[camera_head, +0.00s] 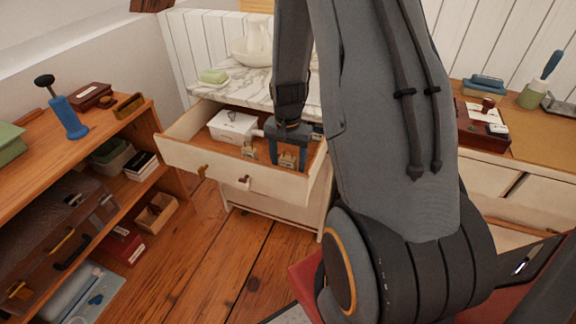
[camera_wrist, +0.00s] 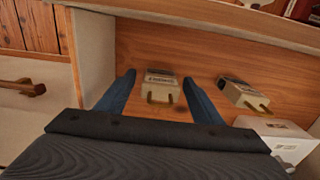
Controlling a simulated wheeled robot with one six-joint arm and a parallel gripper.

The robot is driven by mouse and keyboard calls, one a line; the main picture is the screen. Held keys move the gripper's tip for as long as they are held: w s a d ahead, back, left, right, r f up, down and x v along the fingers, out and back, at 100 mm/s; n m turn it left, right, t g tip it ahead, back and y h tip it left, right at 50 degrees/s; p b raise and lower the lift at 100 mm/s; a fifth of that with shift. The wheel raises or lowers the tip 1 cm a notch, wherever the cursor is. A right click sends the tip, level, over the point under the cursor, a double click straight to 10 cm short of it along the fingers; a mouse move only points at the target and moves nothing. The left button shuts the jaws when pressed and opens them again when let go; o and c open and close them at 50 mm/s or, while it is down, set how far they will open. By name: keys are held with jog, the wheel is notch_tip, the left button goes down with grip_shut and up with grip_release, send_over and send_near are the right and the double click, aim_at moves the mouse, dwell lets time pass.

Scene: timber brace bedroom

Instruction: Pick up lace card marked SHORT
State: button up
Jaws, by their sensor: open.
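The open drawer (camera_head: 195,157) of the marble-topped cabinet holds two small pale cards, each with a brown loop of lace. One card (camera_wrist: 160,83) lies between the fingers of my gripper (camera_wrist: 158,80) in the wrist view. It also shows in the head view (camera_head: 288,160). The other card (camera_wrist: 238,88) lies to its right in the wrist view and to its left in the head view (camera_head: 249,152). The print on both is too small to read, so I cannot tell which is marked SHORT. My gripper (camera_head: 289,162) is open, reaching down into the drawer, with clear space beside the card.
A white box (camera_head: 232,126) sits in the drawer, near my gripper's right side in the wrist view (camera_wrist: 285,138). The drawer walls stand close around. A soap dish (camera_head: 214,78) and a white pitcher (camera_head: 262,42) stand on the marble top.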

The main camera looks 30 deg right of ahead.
jog(key=c, duration=1.1)
jog(key=shift+r, duration=0.1)
